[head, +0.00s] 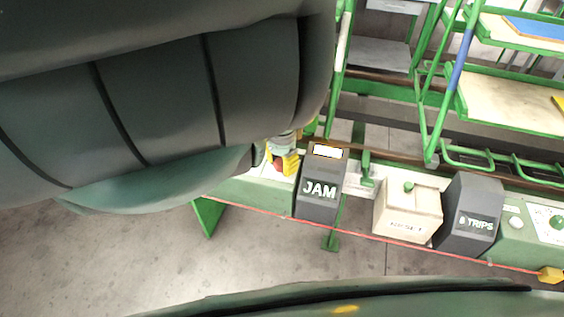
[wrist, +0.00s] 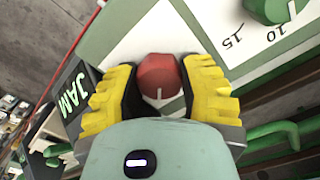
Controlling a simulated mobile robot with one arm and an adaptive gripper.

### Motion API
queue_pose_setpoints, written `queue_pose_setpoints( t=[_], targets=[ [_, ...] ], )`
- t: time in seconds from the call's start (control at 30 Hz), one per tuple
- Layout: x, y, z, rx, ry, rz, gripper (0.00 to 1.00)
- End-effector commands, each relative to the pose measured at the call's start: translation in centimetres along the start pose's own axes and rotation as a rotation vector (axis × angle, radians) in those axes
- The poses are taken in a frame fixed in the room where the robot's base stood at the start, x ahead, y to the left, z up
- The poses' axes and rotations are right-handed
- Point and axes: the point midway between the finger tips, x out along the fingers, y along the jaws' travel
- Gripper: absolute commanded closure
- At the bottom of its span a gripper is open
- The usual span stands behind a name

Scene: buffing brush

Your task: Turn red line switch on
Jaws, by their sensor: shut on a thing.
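A red knob (wrist: 158,75), taken to be the red line switch, sits on a white plate on the green panel. It has a short white mark on its near side. My gripper (wrist: 157,88) has its two yellow ridged fingers on either side of this knob and is shut on it. In the head view my gripper (head: 283,160) is low over the panel, just left of the JAM box, with a bit of red (head: 276,166) beside its fingers. My arm hides most of the panel's left part there.
A dark JAM box (head: 320,185) stands close to the gripper; it also shows in the wrist view (wrist: 73,95). Right of JAM are a cream button box (head: 408,212) and a dark TRIPS box (head: 470,215). A red cord (head: 400,240) runs along the front.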

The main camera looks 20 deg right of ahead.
Motion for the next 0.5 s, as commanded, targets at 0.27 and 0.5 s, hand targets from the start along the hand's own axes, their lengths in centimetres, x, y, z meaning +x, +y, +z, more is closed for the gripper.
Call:
queue_pose_setpoints(
  t=[0.27,0.5],
  targets=[
    [0.04,-0.02,0.06,0.0,-0.001,0.0,0.39],
    [0.01,0.0,0.02,0.0,-0.001,0.0,0.25]
  ],
)
